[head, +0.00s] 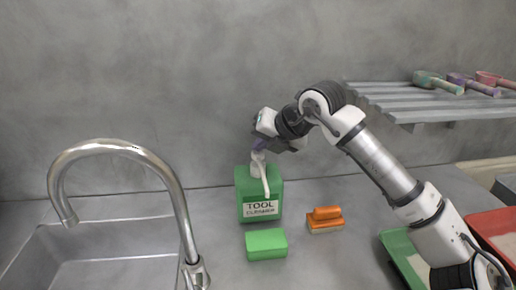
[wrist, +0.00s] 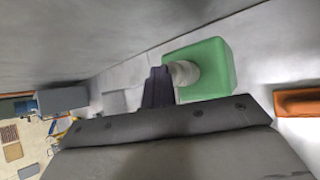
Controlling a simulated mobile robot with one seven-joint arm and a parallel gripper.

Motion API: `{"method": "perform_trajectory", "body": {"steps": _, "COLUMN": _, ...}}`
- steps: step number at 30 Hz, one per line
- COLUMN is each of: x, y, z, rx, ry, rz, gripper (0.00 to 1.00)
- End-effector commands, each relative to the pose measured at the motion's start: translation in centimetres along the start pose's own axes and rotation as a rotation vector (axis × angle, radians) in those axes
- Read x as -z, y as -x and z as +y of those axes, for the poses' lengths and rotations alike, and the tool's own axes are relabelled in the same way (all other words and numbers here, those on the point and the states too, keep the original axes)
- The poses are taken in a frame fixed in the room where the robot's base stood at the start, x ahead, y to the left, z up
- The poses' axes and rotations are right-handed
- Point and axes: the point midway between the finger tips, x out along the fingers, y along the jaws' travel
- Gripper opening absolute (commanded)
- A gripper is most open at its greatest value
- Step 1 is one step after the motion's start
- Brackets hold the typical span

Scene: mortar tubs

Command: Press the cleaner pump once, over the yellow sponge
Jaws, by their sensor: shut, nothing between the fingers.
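The cleaner pump bottle is a green box-shaped container (head: 246,191) labelled "TOOL CLEANER", standing upright on the counter; it also shows in the wrist view (wrist: 213,62). Its pale pump (head: 257,162) has a spout pointing down toward the front. A green sponge-like block (head: 266,245) lies flat in front of the bottle, below the spout; I see no yellow sponge. My gripper (head: 258,146) is shut and empty, right at the top of the pump. In the wrist view its dark fingers (wrist: 157,88) are beside the pump neck (wrist: 183,73). Whether they touch the pump is unclear.
A sink (head: 110,240) with a curved tap (head: 175,190) is at left. A green tub (head: 398,258) and a red tub (head: 490,222) stand at right. A slatted shelf (head: 400,100) holds several tools.

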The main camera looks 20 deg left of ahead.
Motion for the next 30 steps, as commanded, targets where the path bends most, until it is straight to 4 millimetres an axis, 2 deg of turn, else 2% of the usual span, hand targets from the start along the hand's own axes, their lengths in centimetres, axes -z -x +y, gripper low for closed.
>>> {"method": "perform_trajectory", "body": {"steps": 7, "x": 0.0, "y": 0.0, "z": 0.1, "rx": 0.003, "ry": 0.000, "rz": 0.007, "gripper": 0.00}}
{"method": "perform_trajectory", "body": {"steps": 19, "x": -1.2, "y": 1.6, "z": 1.2, "rx": 0.002, "ry": 0.000, "rz": 0.004, "gripper": 0.00}}
{"method": "perform_trajectory", "body": {"steps": 30, "x": -1.3, "y": 1.8, "z": 1.3, "rx": 0.001, "ry": 0.000, "rz": 0.002, "gripper": 0.00}}
